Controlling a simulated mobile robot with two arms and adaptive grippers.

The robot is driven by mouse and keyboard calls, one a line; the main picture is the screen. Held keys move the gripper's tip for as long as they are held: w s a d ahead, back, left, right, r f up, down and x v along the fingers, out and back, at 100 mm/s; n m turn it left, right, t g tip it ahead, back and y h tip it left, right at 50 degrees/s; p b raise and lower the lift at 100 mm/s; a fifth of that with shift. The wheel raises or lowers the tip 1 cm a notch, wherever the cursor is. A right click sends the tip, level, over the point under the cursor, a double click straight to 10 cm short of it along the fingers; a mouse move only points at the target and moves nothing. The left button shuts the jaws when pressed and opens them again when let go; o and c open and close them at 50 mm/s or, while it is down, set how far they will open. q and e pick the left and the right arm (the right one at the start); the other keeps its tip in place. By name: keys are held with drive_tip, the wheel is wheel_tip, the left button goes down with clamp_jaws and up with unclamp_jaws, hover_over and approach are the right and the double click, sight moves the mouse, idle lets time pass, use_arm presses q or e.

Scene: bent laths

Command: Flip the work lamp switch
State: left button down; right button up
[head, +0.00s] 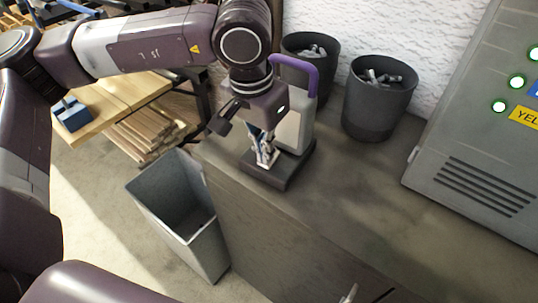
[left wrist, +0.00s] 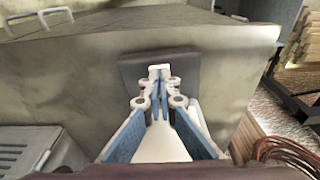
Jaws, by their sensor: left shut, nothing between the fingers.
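The work lamp (head: 291,133) stands on the near edge of the grey worktop, with a pale body, a purple handle (head: 300,68) and a dark flat base (head: 292,175). My left gripper (head: 268,160) points down right in front of the lamp body, just above the base, its fingers shut and empty. In the left wrist view, the shut fingertips (left wrist: 160,72) lie over the dark base (left wrist: 133,70). The switch cannot be made out, and I cannot tell whether the fingers touch the lamp.
Two dark bins with metal bits, one behind the lamp (head: 298,45) and one right of it (head: 371,112), stand on the worktop. A grey cabinet (head: 455,150) with green lights is at right. An open grey bin (head: 205,250) stands on the floor.

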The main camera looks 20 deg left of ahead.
use_arm(q)
drive_tip(key=shift+r, duration=0.1)
drive_tip(key=shift+r+p, duration=1.7)
drive_tip(key=shift+r, duration=1.75)
